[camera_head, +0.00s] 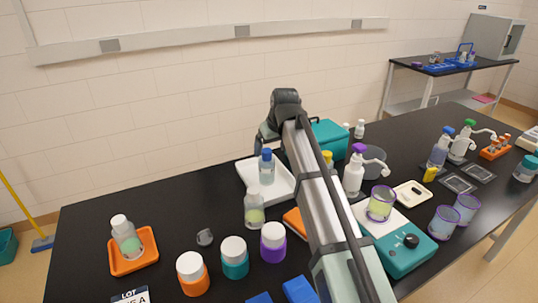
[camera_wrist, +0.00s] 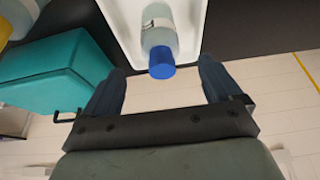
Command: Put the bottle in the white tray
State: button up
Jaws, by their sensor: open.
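A clear bottle with a blue cap (camera_head: 266,172) stands upright in the white tray (camera_head: 286,188), near its middle. In the wrist view the bottle (camera_wrist: 159,33) lies ahead of my fingertips, its blue cap toward the gap between them, and the tray wall (camera_wrist: 197,30) runs beside it. My gripper (camera_wrist: 162,84) is open and empty, with both fingers apart from the bottle. In the head view my arm hides most of the gripper, which is behind and above the tray.
A teal box (camera_head: 328,139) stands right of the tray. A bottle with green contents (camera_head: 254,212) stands close in front of it. Another white-capped bottle (camera_head: 127,240) is in an orange tray (camera_head: 147,262) at left. Black tabletop left of the white tray is clear.

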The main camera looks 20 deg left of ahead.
jog(key=shift+v, duration=1.45)
